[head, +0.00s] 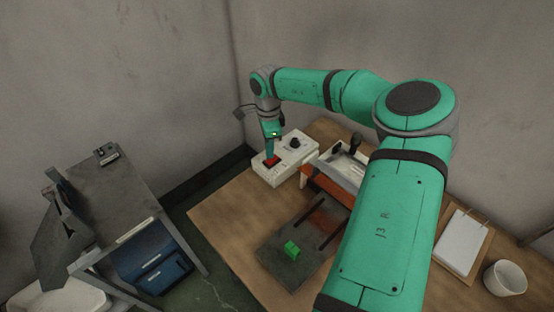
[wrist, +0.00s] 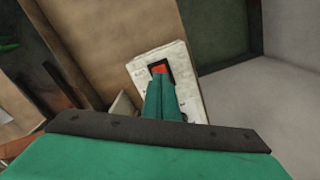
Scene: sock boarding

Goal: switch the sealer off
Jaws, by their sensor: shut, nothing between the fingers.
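The sealer's white control box (head: 297,153) stands at the far left corner of the wooden table, with a dark knob (head: 295,143) on top. A red switch (head: 272,161) in a black frame is on its near left end. In the wrist view the switch (wrist: 160,69) shows just beyond my fingertips, and the white box (wrist: 146,60) lies under them. My gripper (head: 269,153) points down, shut and empty, with its tips at or just above the red switch. I cannot tell whether they touch it. The fingers partly hide the switch, so its position is unclear.
Right of the box is the sealer's body with an orange-red bar (head: 325,186). A clipboard (head: 461,240) and white cup (head: 505,277) are at right. A grey cart (head: 115,190) stands left, apart from the table.

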